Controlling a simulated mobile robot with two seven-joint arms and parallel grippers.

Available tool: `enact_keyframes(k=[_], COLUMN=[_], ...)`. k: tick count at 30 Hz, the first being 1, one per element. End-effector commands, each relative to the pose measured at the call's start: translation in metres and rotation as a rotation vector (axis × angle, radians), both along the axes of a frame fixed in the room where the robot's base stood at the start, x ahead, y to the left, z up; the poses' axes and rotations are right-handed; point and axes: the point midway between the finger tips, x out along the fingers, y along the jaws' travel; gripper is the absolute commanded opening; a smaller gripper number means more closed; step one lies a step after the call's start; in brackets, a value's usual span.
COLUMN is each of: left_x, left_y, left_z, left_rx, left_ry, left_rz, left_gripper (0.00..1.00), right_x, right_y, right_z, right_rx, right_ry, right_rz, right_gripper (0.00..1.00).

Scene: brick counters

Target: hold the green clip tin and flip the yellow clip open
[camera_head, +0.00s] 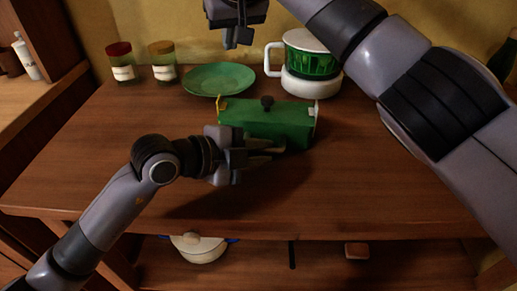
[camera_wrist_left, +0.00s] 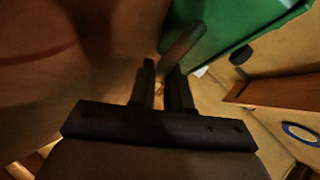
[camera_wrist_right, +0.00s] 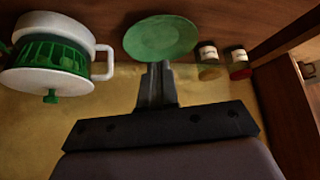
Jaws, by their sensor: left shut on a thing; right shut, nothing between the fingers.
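The green clip tin (camera_head: 275,118) is a box with a dark knob (camera_head: 267,102) on top, standing on the brown counter. The yellow clip (camera_head: 221,103) stands up at its left end, and a whitish clip (camera_head: 316,108) is at its right end. My left gripper (camera_head: 264,152) is at the tin's near side, shut on a greyish bar-like handle (camera_wrist_left: 182,45) beside the green wall (camera_wrist_left: 225,28). Most of that handle is hidden in the head view. My right gripper (camera_head: 238,38) is shut and empty, above and behind the tin; its closed fingers (camera_wrist_right: 157,80) show in the right wrist view.
A green plate (camera_head: 219,79) lies behind the tin. A white and green pot (camera_head: 311,60) with a side handle stands back right. Two lidded jars (camera_head: 121,60) (camera_head: 163,60) stand back left. The counter's front and left are clear. A lidded pot (camera_head: 198,246) is on the shelf below.

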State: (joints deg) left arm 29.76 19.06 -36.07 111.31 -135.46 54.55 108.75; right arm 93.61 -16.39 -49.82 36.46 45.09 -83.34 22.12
Motion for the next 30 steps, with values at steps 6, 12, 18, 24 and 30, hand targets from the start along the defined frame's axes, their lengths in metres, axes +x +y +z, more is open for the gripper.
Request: enact_keyframes(k=[6, 12, 18, 24, 30], left_x=[0.0, 0.0, 0.0, 0.0, 0.0], left_y=[0.0, 0.0, 0.0, 0.0, 0.0], left_z=[0.0, 0.0, 0.0, 0.0, 0.0], left_rx=[0.001, 0.001, 0.001, 0.001, 0.001], left_ry=[0.0, 0.001, 0.001, 0.001, 0.001], left_rz=[0.001, 0.0, 0.0, 0.0, 0.0], left_gripper=[0.0, 0.0, 0.0, 0.0, 0.0], right_x=[-0.035, -0.041, -0.041, -0.041, -0.041], right_y=[0.005, 0.005, 0.004, 0.005, 0.005], right_z=[-0.012, -0.022, -0.047, -0.074, -0.091], right_rx=[-0.075, -0.09, -0.09, -0.087, -0.087], right_ry=[0.153, 0.183, 0.183, 0.184, 0.181], right_rz=[0.11, 0.132, 0.13, 0.13, 0.129], right_gripper=[0.0, 0.0, 0.0, 0.0, 0.0])
